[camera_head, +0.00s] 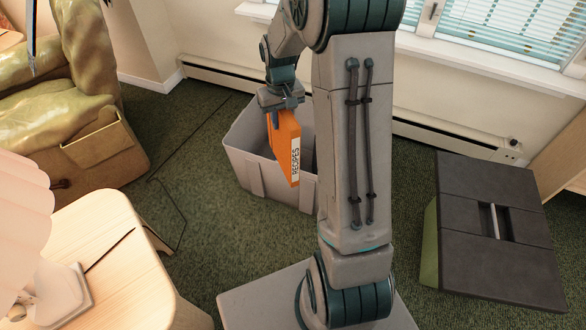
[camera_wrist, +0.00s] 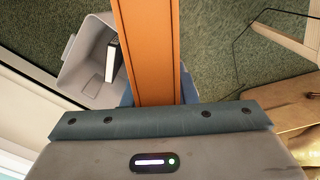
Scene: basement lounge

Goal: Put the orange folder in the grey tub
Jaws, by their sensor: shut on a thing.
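The orange folder (camera_head: 284,150), with a white label reading "RECIPES" on its spine, hangs upright from my gripper (camera_head: 283,107). My gripper is shut on its upper edge. In the head view the folder overlaps the grey tub (camera_head: 247,172), which stands on the carpet behind it. In the wrist view the folder (camera_wrist: 146,50) runs down the middle from my gripper (camera_wrist: 152,98), and the tub (camera_wrist: 85,72) shows to its left, apart from it. A dark item with a pale edge (camera_wrist: 112,60) stands inside the tub. My arm hides the tub's right part in the head view.
A dark grey box-like piece with a green side (camera_head: 495,230) stands at the right. A wooden table (camera_head: 120,265) with a lamp is at the lower left, and a greenish armchair (camera_head: 85,100) behind it. Carpet is clear left of the tub; a thin cable crosses it.

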